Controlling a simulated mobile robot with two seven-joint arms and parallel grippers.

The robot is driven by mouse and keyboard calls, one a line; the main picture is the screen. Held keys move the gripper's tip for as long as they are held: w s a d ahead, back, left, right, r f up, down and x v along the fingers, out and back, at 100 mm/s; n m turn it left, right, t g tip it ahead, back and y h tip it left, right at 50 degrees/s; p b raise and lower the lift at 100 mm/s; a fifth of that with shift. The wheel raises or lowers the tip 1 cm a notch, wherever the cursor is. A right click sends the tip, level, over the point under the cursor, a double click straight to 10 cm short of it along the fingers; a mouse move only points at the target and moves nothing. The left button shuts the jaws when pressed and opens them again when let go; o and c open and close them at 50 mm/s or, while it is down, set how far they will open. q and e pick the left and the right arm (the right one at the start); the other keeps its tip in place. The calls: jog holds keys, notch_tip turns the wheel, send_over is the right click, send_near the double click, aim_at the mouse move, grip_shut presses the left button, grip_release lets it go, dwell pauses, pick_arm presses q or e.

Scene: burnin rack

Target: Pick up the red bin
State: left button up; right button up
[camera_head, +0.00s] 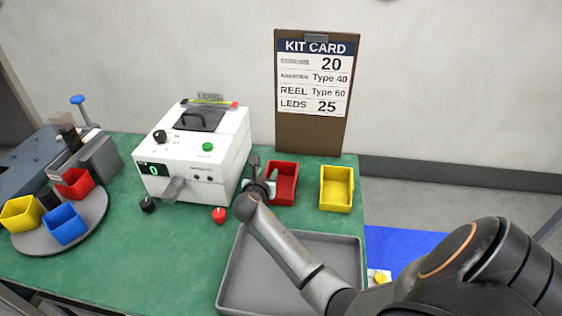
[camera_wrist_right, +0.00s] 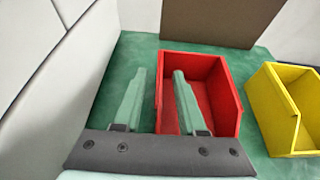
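A red bin (camera_head: 287,172) stands on the green table, right of the white machine and left of the yellow bin. Another red bin (camera_head: 75,184) sits on the round grey turntable at the left. My right gripper (camera_head: 260,180) is at the left side of the red bin near the machine. In the right wrist view, its fingers (camera_wrist_right: 160,75) are apart with nothing clamped between them. The bin's left wall (camera_wrist_right: 160,92) shows between the fingers; the right finger overlaps the bin's inside. Contact cannot be told. My left gripper is not in view.
The white machine (camera_head: 200,160) stands close left of my right gripper. A yellow bin (camera_head: 337,188) is right of the red bin. A grey tray (camera_head: 232,270) lies in front, under my right arm. A kit card board (camera_head: 312,130) stands behind. Small knobs lie before the machine.

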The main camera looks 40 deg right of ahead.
grip_shut()
dwell(1.4)
